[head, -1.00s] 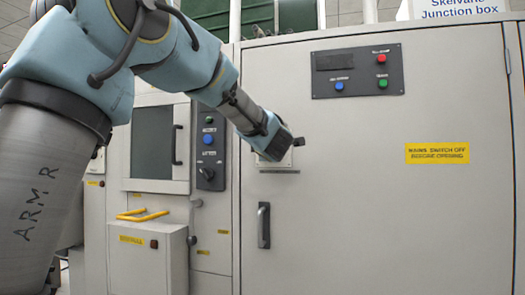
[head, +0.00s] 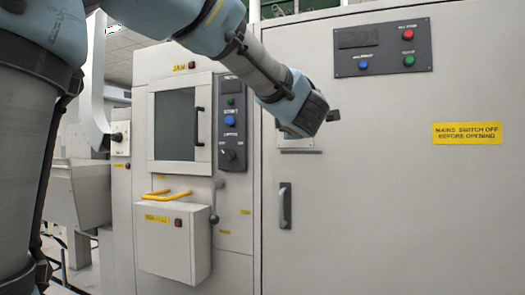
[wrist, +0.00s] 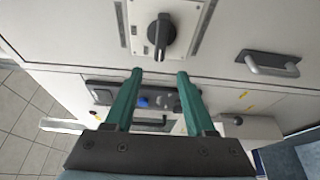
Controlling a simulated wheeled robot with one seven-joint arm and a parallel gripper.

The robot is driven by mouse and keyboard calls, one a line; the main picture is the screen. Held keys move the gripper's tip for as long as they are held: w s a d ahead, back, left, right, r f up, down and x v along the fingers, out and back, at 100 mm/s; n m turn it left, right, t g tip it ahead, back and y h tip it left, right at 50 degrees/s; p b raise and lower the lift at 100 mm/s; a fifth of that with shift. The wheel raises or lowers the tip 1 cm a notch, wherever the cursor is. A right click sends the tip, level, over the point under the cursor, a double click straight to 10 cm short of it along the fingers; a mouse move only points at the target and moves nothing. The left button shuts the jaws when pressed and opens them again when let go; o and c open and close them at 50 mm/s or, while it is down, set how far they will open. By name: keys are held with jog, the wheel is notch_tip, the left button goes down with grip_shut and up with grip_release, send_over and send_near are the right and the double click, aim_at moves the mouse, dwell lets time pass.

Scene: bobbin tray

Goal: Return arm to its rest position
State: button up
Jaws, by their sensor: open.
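My arm reaches in from the upper left in the head view and ends in front of the large grey cabinet (head: 380,210). In the wrist view my gripper (wrist: 158,76) is open, with two green fingers apart and nothing between them. A black rotary switch (wrist: 161,37) on a pale plate (wrist: 190,22) lies just beyond the fingertips in that view; I see no contact. In the head view my gripper's end partly covers this plate (head: 297,144), and its fingers are mostly hidden.
The cabinet has a door handle (head: 285,205), a button panel (head: 382,47) and a yellow warning label (head: 466,133). To the left stands a machine with a window (head: 174,125), a control panel (head: 232,125) and a protruding box (head: 172,240) with yellow bars (head: 167,196).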

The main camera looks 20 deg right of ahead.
jog(key=w+a+f+m+g+y+p, duration=0.1)
jog(key=w+a+f+m+g+p, duration=0.2)
jog(key=a+f+m, duration=0.35)
jog(key=w+a+f+m+g+p, duration=0.3)
jog(key=a+f+m+g+p, duration=0.1)
jog(key=a+f, duration=0.55)
jog(key=s+a+f+m+g+y+p, duration=0.1)
jog(key=s+a+f+g, duration=0.1)
jog(key=s+a+f, duration=0.2)
jog(key=s+a+f+m+g+y+p, duration=0.1)
jog(key=s+a+f, duration=0.4)
jog(key=a, duration=0.6)
jog(key=s+a+f+m+g+y+p, duration=0.2)
jog(key=s+a+f+g, duration=0.3)
jog(key=s+a, duration=0.3)
jog(key=shift+s+a+f+m+y, duration=0.15)
jog(key=shift+m+y, duration=0.2)
jog(key=shift+y, duration=0.15)
